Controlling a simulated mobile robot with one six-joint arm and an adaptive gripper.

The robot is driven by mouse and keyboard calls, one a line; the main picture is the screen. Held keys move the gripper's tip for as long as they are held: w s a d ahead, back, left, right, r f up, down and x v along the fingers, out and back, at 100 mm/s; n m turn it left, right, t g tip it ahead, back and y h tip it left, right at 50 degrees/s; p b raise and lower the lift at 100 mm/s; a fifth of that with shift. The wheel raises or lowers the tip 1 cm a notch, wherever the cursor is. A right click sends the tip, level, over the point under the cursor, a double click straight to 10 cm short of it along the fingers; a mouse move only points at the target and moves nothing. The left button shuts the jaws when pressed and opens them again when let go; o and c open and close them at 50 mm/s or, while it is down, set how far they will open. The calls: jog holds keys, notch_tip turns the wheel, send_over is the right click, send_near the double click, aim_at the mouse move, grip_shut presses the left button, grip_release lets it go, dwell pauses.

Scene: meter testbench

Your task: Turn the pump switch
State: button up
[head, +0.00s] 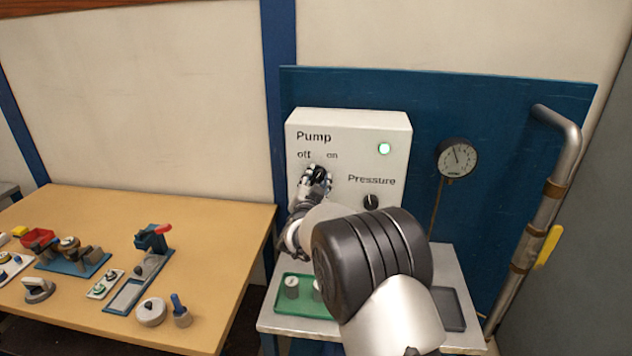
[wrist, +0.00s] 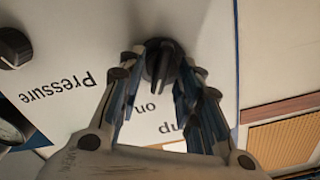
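The pump switch is a black rotary knob (head: 320,174) under the "off" and "on" lettering on the white control box (head: 352,125). My gripper (head: 317,180) is at this knob in the head view and covers part of it. In the wrist view, the knob (wrist: 162,62) sits between the two fingertips of my gripper (wrist: 163,68). The fingers stand apart on either side of its raised bar, with a small gap visible; contact is not clear. The bar runs roughly toward the "on" lettering. A round indicator light (head: 385,149) on the box glows pale green.
The pressure knob (head: 371,202) is close by at lower right, with a gauge (head: 457,158) farther right. A green tray (head: 279,302) and a dark tray (head: 449,309) lie below the box. A wooden table (head: 215,215) with several parts stands at left.

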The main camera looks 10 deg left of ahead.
jog(key=shift+c, duration=0.4)
grip_shut()
jog(key=shift+n, duration=0.4)
jog(key=n+p, duration=0.1)
jog(key=n, duration=0.1)
jog(key=n+p, duration=0.1)
jog(key=n, duration=0.1)
jog(key=shift+a+r+n+p, duration=0.15)
jog(key=shift+n+p, duration=0.25)
jog(key=n+p, duration=0.2)
jog(key=n, duration=0.4)
jog(key=shift+a+p, duration=0.15)
jog(key=shift+p, duration=0.2)
jog(key=shift+n, duration=0.3)
jog(key=shift+o, duration=0.4)
grip_release()
